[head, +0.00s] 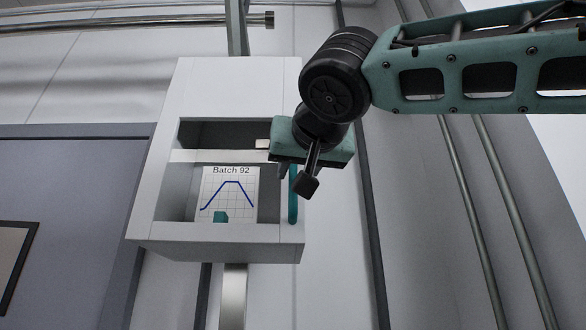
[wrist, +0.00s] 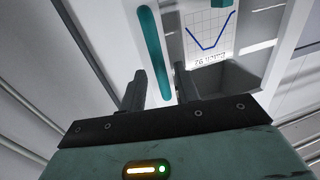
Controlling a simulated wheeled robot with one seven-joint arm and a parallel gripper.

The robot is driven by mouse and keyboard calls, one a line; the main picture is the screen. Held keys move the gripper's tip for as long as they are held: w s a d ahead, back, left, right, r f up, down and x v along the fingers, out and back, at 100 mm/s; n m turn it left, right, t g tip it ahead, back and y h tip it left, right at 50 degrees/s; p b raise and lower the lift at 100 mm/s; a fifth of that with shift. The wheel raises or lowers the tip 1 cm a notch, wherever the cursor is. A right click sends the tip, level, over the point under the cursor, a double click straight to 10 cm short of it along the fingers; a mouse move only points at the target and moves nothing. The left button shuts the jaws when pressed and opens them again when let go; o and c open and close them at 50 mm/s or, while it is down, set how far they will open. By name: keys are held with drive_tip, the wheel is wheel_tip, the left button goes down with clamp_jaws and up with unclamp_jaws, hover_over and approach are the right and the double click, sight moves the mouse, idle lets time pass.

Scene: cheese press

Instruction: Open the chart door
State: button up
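The chart door (head: 294,236) is the pale front of a wall cabinet, with a window over a paper chart (head: 230,190) marked "Batch 92". It looks flush with the cabinet, though I cannot be sure it is fully shut. A vertical teal handle (head: 293,205) is on its right side. My gripper (head: 306,184) is in front of the handle's upper part and hides some of it. In the wrist view, my gripper (wrist: 161,76) has its fingers apart, with one end of the handle (wrist: 151,45) appearing between them. I see no finger touching it; depth is unclear.
The cabinet (head: 215,85) hangs on a wall, with a metal post (head: 234,295) below it. Pipes (head: 490,200) run along the right wall, behind my arm. A grey-blue panel (head: 70,180) stands at the left. The space below my gripper looks clear.

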sight(293, 177)
drive_tip(key=shift+w+a+p, duration=0.15)
drive_tip(key=shift+w+p, duration=0.1)
drive_tip(key=shift+w, duration=0.6)
drive_tip(key=shift+w+a+p, duration=0.1)
drive_tip(key=shift+w+p, duration=0.1)
drive_tip(key=shift+w, duration=0.65)
clamp_jaws()
drive_tip(key=shift+s, duration=0.1)
